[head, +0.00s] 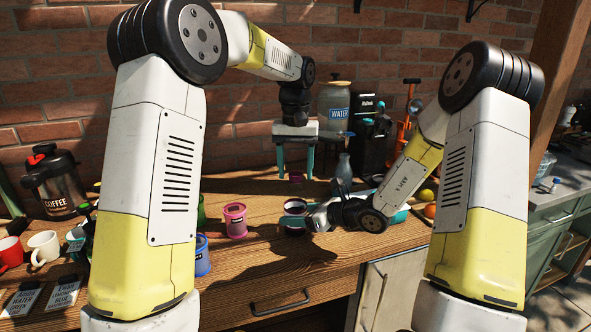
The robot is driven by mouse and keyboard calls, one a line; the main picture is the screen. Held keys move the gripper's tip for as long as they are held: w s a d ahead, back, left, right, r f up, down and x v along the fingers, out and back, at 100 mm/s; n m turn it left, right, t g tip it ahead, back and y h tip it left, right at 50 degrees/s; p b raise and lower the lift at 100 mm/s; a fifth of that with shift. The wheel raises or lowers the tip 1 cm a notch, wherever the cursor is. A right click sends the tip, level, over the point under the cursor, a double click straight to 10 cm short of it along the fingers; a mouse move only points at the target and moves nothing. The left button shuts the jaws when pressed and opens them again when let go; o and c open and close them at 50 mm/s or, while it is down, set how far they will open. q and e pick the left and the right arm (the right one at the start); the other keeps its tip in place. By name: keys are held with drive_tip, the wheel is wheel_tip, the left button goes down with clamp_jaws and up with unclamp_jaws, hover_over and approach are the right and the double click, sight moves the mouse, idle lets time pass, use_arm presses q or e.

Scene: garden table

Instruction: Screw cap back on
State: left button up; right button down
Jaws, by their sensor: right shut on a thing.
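A small purple jar (294,207) stands on the wooden table without a lid, its dark opening facing up. My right gripper (294,220) reaches in from the right at table height and is shut on this jar, with a teal finger across its near side. My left gripper (296,175) points straight down behind the jar, its two teal fingers spread apart. A small purple piece (296,177), seemingly the cap, shows between those fingertips with gaps on both sides. I cannot tell whether it rests on the table.
A pink jar (235,221) stands left of the purple jar, with a blue one (202,257) nearer. Mugs (43,246) and a coffee pot (51,180) are far left. A grey bottle (344,170) and a WATER dispenser (334,106) stand behind. The front middle of the table is clear.

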use_arm(q)
wheel_tip(320, 180, up, 12)
idle(0.7)
use_arm(e)
drive_tip(key=shift+c, duration=1.9)
unclamp_jaws()
drive_tip(key=v, duration=0.8)
